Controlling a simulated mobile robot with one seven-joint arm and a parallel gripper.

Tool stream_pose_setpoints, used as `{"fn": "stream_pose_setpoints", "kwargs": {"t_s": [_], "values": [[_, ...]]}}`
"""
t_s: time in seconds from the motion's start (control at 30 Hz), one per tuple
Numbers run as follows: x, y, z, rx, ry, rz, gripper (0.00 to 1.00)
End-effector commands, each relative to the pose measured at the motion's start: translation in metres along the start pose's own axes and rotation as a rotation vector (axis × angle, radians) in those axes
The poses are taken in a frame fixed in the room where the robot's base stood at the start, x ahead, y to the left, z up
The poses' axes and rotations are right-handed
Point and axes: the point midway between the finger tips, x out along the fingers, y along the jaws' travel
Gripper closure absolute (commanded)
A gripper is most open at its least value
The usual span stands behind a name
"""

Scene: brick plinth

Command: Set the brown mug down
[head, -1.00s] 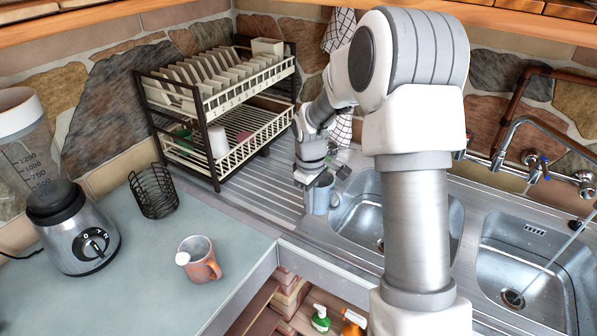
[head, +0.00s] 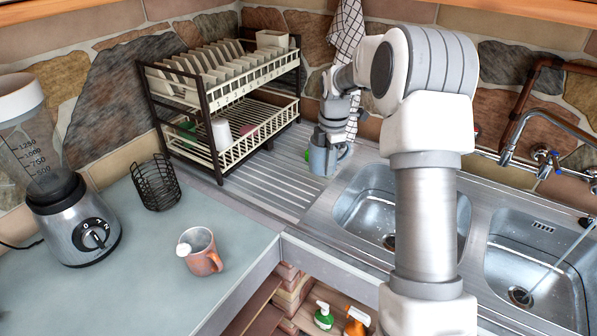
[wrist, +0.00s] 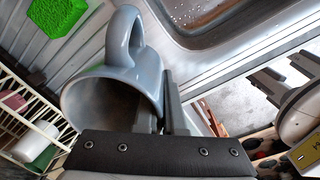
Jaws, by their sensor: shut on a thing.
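My gripper (head: 322,138) is shut on a blue-grey mug (head: 324,160) and holds it above the ridged drainboard, left of the sink. In the wrist view, one finger of my gripper (wrist: 172,108) lies inside the mug (wrist: 88,88) and one outside, pinching its wall; its handle points up in the picture. The mug in my gripper does not look brown. A brown-orange mug (head: 206,262) with a grey inside stands upright on the counter at the front left, apart from my gripper. A small white round thing shows at its left rim.
A dish rack (head: 215,125) with plates stands behind and left of my gripper. A black wire basket (head: 155,185) and a blender (head: 75,220) stand on the counter (head: 140,290). The sink (head: 370,205) is to the right. The drainboard (head: 270,185) has bare room.

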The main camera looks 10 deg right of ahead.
Motion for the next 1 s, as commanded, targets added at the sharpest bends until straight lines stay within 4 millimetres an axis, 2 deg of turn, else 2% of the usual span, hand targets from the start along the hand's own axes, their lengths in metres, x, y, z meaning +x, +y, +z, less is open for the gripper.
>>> {"fn": "stream_pose_setpoints", "kwargs": {"t_s": [0.3,0.5,0.73,1.0], "values": [[0.042,0.029,-0.062,-0.008,0.0,0.0,1.0],[0.063,0.044,-0.091,-0.004,0.0,0.001,1.0],[0.075,0.047,-0.1,0.0,0.0,0.0,1.0],[0.109,0.045,-0.099,-0.001,-0.001,0.0,1.0]]}}
